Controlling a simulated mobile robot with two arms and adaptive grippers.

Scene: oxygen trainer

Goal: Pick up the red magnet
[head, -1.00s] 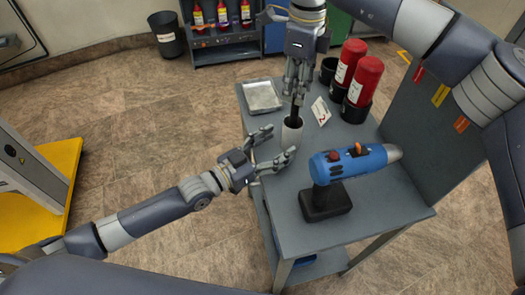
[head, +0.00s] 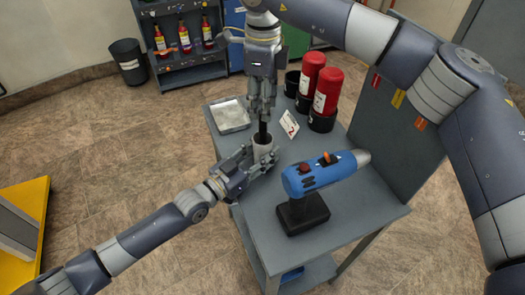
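No red thing can be told for certain to be the magnet. A small dark red knob (head: 304,169) sits on top of the blue drill-shaped device (head: 322,173), which stands on its black base on the grey table (head: 350,215). My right gripper (head: 262,112) points down with its fingers closed around a black rod (head: 263,130), whose lower end is hidden in a white cup (head: 263,146). My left gripper (head: 255,163) has its fingers around the lower part of the cup and looks closed on it. Both grippers are left of the blue device, apart from it.
A metal tray (head: 230,115) lies at the table's far left corner. A numbered card (head: 289,123) stands behind the cup. Two red cylinders (head: 327,92) stand in black holders at the back. A grey panel (head: 382,125) rises along the right. The table's front right is clear.

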